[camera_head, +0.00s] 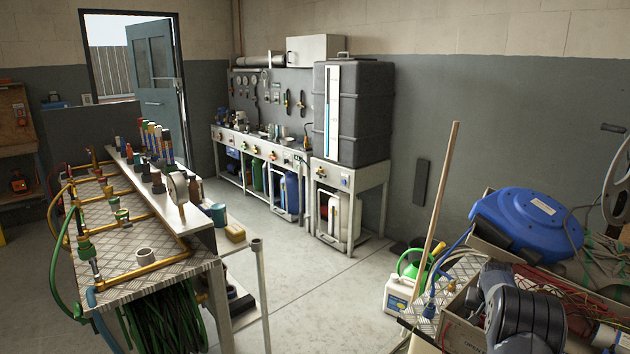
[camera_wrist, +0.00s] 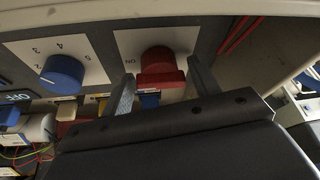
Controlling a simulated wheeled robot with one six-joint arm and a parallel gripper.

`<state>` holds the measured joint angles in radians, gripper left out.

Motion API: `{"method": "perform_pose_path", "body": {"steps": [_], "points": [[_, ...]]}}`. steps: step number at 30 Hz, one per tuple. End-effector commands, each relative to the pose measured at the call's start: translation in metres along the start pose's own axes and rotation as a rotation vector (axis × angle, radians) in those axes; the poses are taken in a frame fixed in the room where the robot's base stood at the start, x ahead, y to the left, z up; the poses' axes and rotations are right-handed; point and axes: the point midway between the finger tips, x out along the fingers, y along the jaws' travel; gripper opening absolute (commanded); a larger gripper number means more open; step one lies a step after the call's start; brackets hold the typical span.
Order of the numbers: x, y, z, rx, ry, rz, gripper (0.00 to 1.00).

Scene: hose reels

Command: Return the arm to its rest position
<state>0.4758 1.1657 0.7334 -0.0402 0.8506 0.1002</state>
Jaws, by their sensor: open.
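My gripper (camera_wrist: 160,70) shows in the wrist view with its two grey fingers spread apart. A red knob (camera_wrist: 158,62) on a white plate marked "ON" lies in the gap between the fingers. Space shows on both sides of it, and I see no contact; how deep it sits between them I cannot tell. A dark, rounded arm link (camera_head: 525,312), which looks like mine, is at the lower right of the head view. My gripper is not recognisable in the head view.
A blue knob (camera_wrist: 62,74) on a numbered plate is left of the red one. In the head view, a blue hose reel (camera_head: 530,222) and a leaning wooden pole (camera_head: 440,190) stand near the arm link. A bench with brass pipes (camera_head: 150,262) is left; the middle floor (camera_head: 320,290) is clear.

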Motion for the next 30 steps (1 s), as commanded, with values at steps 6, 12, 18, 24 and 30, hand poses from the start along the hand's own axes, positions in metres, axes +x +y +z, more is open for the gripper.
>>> {"method": "perform_pose_path", "body": {"steps": [6,12,18,24,30], "points": [[-0.001,0.001,0.000,-0.112,-0.001,-0.047,0.59],[-0.001,0.002,-0.001,-0.216,-0.001,-0.089,0.59],[-0.001,0.002,-0.001,-0.322,-0.002,-0.134,0.59],[-0.001,0.003,-0.001,-0.428,-0.001,-0.177,0.59],[-0.013,0.005,-0.001,-0.463,0.001,-0.191,0.59]]}}
